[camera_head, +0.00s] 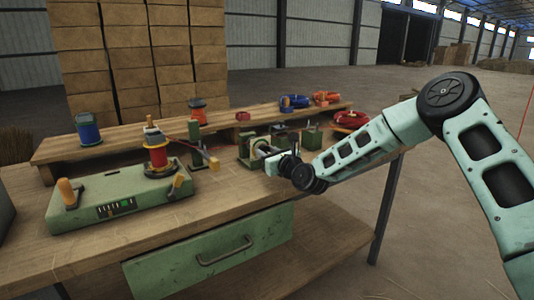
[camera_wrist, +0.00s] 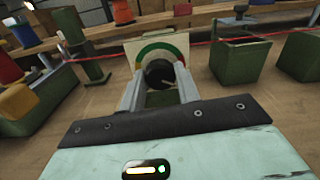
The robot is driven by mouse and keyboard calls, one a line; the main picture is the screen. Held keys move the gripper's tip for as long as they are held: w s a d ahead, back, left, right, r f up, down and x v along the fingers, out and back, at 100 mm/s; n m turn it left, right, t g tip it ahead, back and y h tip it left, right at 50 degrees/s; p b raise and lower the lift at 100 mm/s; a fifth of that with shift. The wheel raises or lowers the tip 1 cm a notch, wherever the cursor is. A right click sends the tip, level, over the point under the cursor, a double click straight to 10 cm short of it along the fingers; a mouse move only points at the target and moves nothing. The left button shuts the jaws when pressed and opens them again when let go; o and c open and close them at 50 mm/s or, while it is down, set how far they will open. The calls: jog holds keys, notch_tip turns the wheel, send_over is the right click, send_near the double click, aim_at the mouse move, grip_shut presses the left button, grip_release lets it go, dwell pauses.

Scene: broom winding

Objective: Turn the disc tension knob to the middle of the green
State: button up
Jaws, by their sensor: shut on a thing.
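The disc tension knob (camera_wrist: 159,74) is dark and round in the wrist view, in front of a cream dial plate (camera_wrist: 181,42) with a coloured arc. My gripper (camera_wrist: 159,84) is shut on the knob, one pale finger on each side. The knob's pointer cannot be made out. In the head view my gripper (camera_head: 272,161) is at the green tension unit (camera_head: 244,153) on the bench, and the arm hides the knob.
A red wire (camera_wrist: 240,40) runs across behind the dial. Green blocks (camera_wrist: 240,63) stand close on the right. A green winder base (camera_head: 120,199) with a red spool (camera_head: 158,157) stands on the left of the bench. The front bench top (camera_head: 220,205) is clear.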

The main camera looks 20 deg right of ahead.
jog(key=n+b, duration=0.2)
jog(key=n, duration=0.4)
jog(key=shift+n, duration=0.3)
jog(key=n+b, duration=0.1)
jog(key=n, duration=0.2)
jog(key=shift+a+f+n, duration=0.1)
jog(key=shift+n, duration=0.2)
jog(key=n+b, duration=0.1)
jog(key=n, duration=0.2)
jog(key=shift+n, duration=0.4)
jog(key=n+b, duration=0.1)
jog(key=n, duration=0.4)
jog(key=shift+b, duration=0.4)
jog(key=shift+f+n+b, duration=0.1)
jog(key=shift+n+b, duration=0.7)
jog(key=shift+n, duration=1.6)
